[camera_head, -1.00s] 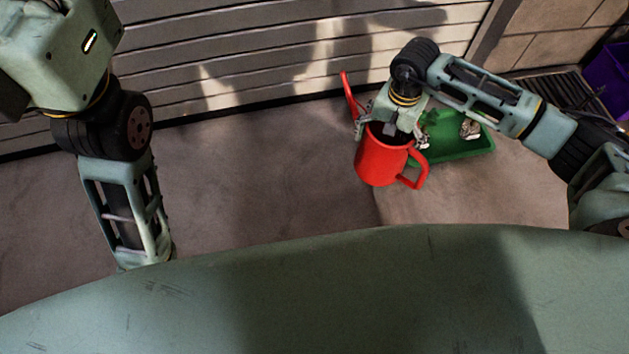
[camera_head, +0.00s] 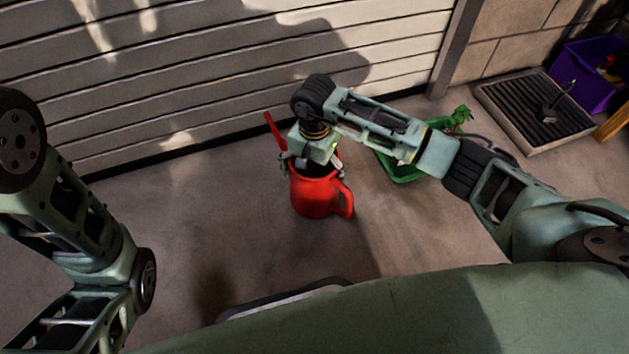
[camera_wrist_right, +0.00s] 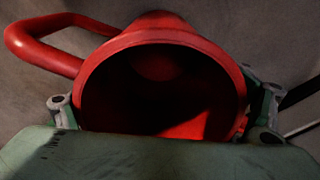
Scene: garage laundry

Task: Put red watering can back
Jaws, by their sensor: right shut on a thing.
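The red watering can (camera_head: 317,197) is in the middle of the head view, upright, with its spout to the upper left and its handle to the right. My right gripper (camera_head: 312,165) is at the can's top and shut on it. The right wrist view shows the can's round open mouth (camera_wrist_right: 160,40) close up, with gripper fingers at both sides of it. I cannot tell whether the can touches the floor. My left arm is at the left edge of the head view, and its gripper is not visible.
A green tray (camera_head: 397,177) lies on the floor behind my right arm, partly hidden, with a green plant-like thing (camera_head: 460,117) near it. A dark ribbed mat (camera_head: 535,108) and a purple crate (camera_head: 590,75) are at the upper right. Floor left of the can is clear, up to the slatted door (camera_head: 190,80).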

